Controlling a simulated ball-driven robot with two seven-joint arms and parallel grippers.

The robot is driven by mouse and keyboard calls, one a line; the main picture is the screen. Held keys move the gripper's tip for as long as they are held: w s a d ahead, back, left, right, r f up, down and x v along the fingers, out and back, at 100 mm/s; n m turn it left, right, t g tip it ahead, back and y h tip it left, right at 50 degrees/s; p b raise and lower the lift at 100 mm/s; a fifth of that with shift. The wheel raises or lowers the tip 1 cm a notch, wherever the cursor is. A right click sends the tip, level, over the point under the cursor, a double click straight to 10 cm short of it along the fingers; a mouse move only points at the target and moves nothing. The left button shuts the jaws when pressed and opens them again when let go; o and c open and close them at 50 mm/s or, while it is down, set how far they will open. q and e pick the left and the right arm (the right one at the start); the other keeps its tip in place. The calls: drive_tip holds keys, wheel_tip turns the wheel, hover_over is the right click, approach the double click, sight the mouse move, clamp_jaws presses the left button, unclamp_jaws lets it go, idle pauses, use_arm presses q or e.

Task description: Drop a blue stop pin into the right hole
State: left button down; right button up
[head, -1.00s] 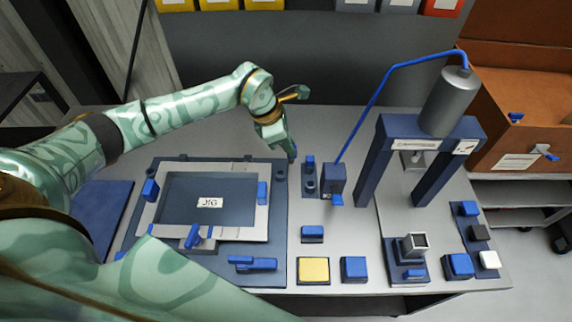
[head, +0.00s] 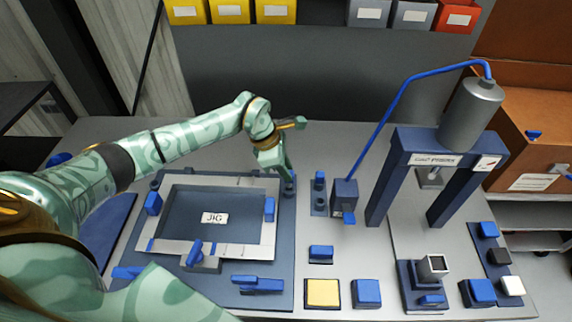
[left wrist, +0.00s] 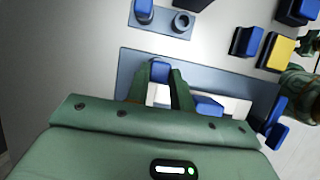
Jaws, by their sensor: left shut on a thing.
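My left gripper (head: 287,174) is at the jig's far right corner, pointing down. In the left wrist view its fingers (left wrist: 164,88) are shut on a blue stop pin (left wrist: 160,70). The right hole's dark round boss (head: 290,189) is directly below the fingertips; the pin's lower end is hidden, so I cannot tell whether it is in the hole. The jig plate (head: 284,240) carries a grey frame; its other boss (head: 155,184) is at the far left corner. The pin rack (head: 319,211) holds another blue pin (head: 320,178) and an empty socket. My right gripper is not in view.
A yellow pad (head: 323,292) and several blue blocks line the front. The grey table behind the jig is clear.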

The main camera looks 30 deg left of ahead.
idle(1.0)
use_arm(q)
drive_tip(key=shift+f+b, duration=0.35)
drive_tip(key=shift+f, duration=0.5)
idle(0.5)
drive_tip(key=shift+f+b, duration=0.35)
drive_tip(key=shift+f, duration=0.35)
idle(0.9)
drive_tip(key=c, duration=0.7)
unclamp_jaws()
drive_tip(key=shift+c, duration=0.2)
drive_tip(key=shift+r, duration=0.1)
